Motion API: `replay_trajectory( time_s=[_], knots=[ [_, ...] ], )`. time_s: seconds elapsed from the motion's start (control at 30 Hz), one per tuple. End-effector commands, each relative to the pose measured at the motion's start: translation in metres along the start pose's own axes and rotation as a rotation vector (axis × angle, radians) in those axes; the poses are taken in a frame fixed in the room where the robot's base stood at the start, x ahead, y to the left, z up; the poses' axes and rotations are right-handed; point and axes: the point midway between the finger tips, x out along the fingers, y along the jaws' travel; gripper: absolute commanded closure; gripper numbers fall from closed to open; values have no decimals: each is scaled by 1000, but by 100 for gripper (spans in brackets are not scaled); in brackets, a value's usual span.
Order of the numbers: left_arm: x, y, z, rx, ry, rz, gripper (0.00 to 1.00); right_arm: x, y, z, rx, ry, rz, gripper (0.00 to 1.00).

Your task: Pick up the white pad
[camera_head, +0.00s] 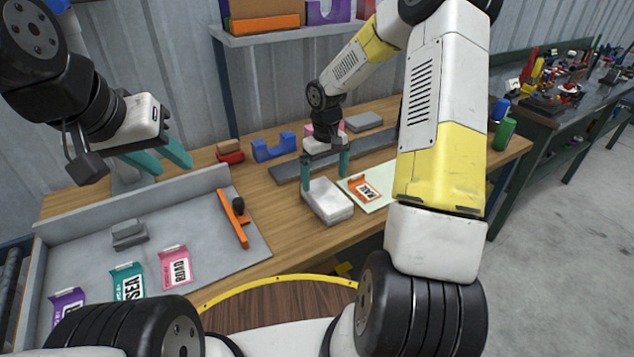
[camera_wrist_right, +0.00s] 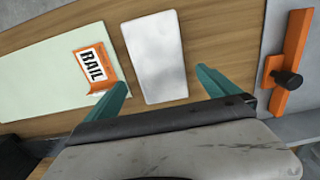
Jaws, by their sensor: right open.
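The white pad (camera_head: 329,202) is a pale rectangular block lying flat on the wooden table, left of a pale green sheet. It also shows in the right wrist view (camera_wrist_right: 154,57), whole and beyond the fingertips. My right gripper (camera_head: 325,180) points down at the pad's far end, its teal fingers apart. In the right wrist view the right gripper (camera_wrist_right: 160,80) is open and empty, with the pad lying across the gap ahead. I cannot tell the exact height of the fingertips. My left gripper (camera_head: 176,168) is open and empty above the grey tray's back edge.
The green sheet (camera_head: 380,192) carries an orange RAIL label (camera_head: 365,190). A grey tray (camera_head: 190,215) at left holds an orange bar with a black knob (camera_head: 238,206), a grey block and several coloured labels. A blue cradle (camera_head: 274,147) and a red part (camera_head: 230,156) stand behind.

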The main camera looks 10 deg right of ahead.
Motion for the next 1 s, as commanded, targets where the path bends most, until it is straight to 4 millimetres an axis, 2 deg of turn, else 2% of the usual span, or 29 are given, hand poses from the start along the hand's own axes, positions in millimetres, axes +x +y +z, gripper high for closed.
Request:
replay_trajectory(
  time_s=[0.5,0.8,1.0],
  knots=[
    [0,0,0,0,0,0,64,66,1,-3,0,-2,-1,0],
    [0,0,0,0,0,0,64,70,1,-3,0,0,0,0],
    [0,0,0,0,0,0,64,70,1,-3,0,-1,0,39]
  ],
)
